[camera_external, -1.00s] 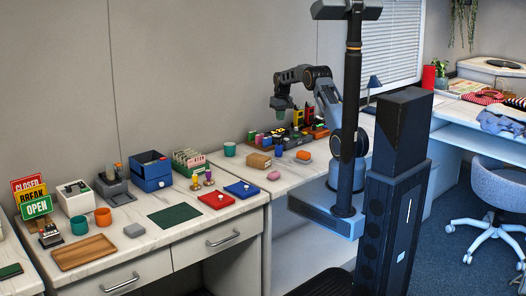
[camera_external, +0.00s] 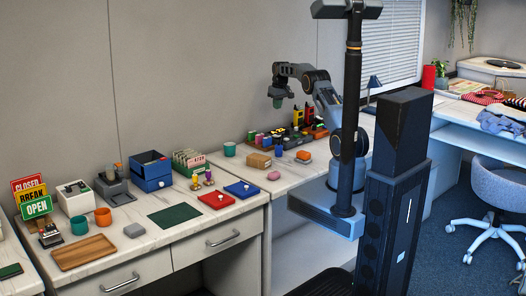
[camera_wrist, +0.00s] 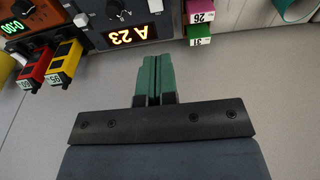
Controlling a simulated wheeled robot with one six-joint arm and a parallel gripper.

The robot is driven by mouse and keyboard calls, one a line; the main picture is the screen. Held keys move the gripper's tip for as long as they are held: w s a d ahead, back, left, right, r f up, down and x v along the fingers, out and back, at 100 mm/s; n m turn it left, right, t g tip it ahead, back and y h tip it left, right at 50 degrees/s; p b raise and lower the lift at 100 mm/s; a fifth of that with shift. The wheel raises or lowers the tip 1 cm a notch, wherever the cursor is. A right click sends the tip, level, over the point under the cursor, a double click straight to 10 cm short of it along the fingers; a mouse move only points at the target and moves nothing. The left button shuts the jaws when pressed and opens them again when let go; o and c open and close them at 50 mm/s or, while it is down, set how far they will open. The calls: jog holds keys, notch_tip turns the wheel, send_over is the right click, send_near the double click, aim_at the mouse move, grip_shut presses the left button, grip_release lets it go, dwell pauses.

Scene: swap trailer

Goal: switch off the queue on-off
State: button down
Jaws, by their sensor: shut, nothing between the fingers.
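The queue display (camera_wrist: 130,33), a dark panel with a lit "A 23" readout, is at the top of the wrist view and looks upside down. A black knob (camera_wrist: 116,14) sits on its panel, and a small white piece (camera_wrist: 81,19) is near its left edge. I cannot tell which part is the on-off control or how it is set. My gripper (camera_wrist: 154,80) has green fingers pressed together, empty, with the tips just below the display in the picture.
Red (camera_wrist: 36,66) and yellow (camera_wrist: 65,62) numbered blocks and a green-lit readout (camera_wrist: 12,27) are left of the display in the wrist view. Pink (camera_wrist: 200,12) and green (camera_wrist: 200,33) tags are right of it. In the external view, an orange piece (camera_external: 303,155) lies in front of the devices.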

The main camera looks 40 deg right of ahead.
jog(key=p, duration=0.1)
send_near(277, 136)
jog(key=f, duration=0.1)
jog(key=w+f, duration=0.1)
jog(key=f, duration=0.3)
jog(key=shift+w+a+f, duration=0.1)
jog(key=shift+w+f, duration=0.1)
jog(key=shift+w, duration=0.1)
jog(key=shift+s+f, duration=0.2)
jog(key=shift+f, duration=0.45)
jog(key=b, duration=0.1)
jog(key=f+t+b, duration=0.1)
jog(key=b, duration=0.1)
jog(key=shift+s+f, duration=0.25)
jog(key=shift+s, duration=0.05)
jog(key=shift+r, duration=0.4)
jog(key=shift+w, duration=0.1)
jog(key=shift+w+r, duration=0.15)
jog(key=shift+w, duration=0.55)
